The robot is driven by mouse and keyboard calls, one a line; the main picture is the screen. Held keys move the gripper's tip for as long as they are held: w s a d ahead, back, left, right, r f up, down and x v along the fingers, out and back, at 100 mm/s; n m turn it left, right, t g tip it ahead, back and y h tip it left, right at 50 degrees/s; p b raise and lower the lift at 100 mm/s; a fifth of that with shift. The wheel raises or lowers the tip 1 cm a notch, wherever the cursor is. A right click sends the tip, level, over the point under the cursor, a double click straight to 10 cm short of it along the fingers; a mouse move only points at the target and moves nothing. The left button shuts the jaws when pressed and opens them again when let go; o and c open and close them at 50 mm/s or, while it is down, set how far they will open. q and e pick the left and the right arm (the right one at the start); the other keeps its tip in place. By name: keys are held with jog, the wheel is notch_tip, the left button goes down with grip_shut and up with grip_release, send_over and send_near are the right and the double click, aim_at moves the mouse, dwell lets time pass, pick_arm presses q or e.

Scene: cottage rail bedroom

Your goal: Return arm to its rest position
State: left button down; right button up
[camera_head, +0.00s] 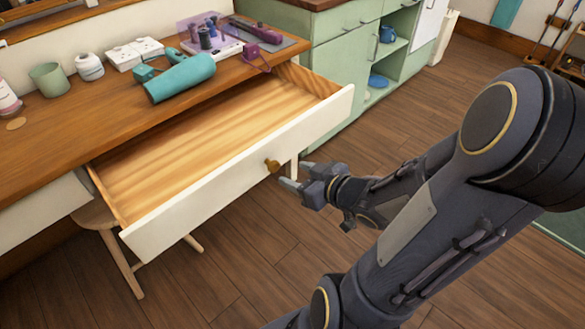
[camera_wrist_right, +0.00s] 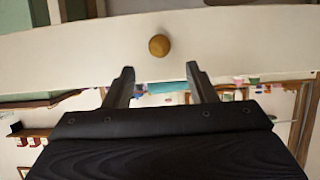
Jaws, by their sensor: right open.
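My right arm (camera_head: 440,205) comes in from the right in the head view. Its gripper (camera_head: 296,174) is open and empty beside the pulled-out drawer's front (camera_head: 225,195), close to the round wooden knob (camera_head: 272,165). In the right wrist view the two fingers (camera_wrist_right: 160,84) stand apart, with the knob (camera_wrist_right: 159,46) beyond their tips and nothing between them. The knob looks clear of the fingers. The drawer is open and its visible inside (camera_head: 210,140) is empty. My left gripper is not in view.
The wooden desk top (camera_head: 50,130) holds a teal hair dryer (camera_head: 180,78), a green cup (camera_head: 49,79), jars, white boxes and a purple organizer (camera_head: 208,35). A green cabinet (camera_head: 345,60) stands behind the drawer. A stool (camera_head: 125,262) is under the desk. Wooden floor (camera_head: 240,265) lies open in front.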

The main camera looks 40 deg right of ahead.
dwell(0.5)
jog(key=s+a+r+m+g+y, duration=0.1)
jog(key=s+a+r+g+y, duration=0.1)
jog(key=s+a+g, duration=0.4)
jog(key=s+a+r+m+g+y, duration=0.1)
jog(key=s+a+r+g, duration=0.15)
jog(key=s+a, duration=0.35)
notch_tip(320, 180, up, 24)
jog(key=w+a+p, duration=0.1)
jog(key=p, duration=2.2)
jog(key=shift+w+f+t+p, duration=0.15)
jog(key=shift+w+t+p, duration=0.15)
jog(key=shift+t+p, duration=0.1)
